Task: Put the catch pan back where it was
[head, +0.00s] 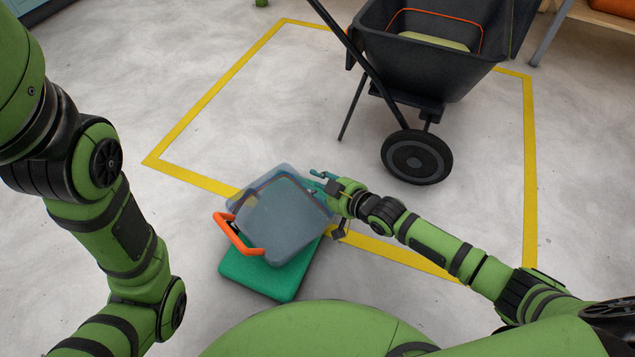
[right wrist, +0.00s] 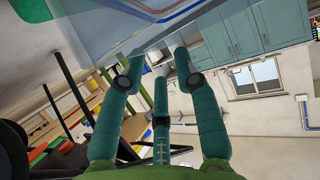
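The catch pan appears to be the translucent grey-blue tray (head: 283,222). It lies over a green box (head: 262,277) on the floor and an orange handle (head: 238,238) shows at their left side. I cannot tell whether the tray rests on the box or is held above it. My right gripper (head: 321,181) is at the tray's upper right edge. In the right wrist view its teal fingers (right wrist: 160,75) are spread apart, and two tips reach the underside or edge of the translucent tray (right wrist: 165,18). Their contact is unclear. My left gripper is out of view.
A black wheelbarrow (head: 432,70) stands behind, its wheel (head: 416,156) near my right arm. Yellow tape (head: 530,160) outlines a floor area, and the box and tray overlap its front line. The floor inside the left part is clear. A bench leg (head: 552,38) stands at back right.

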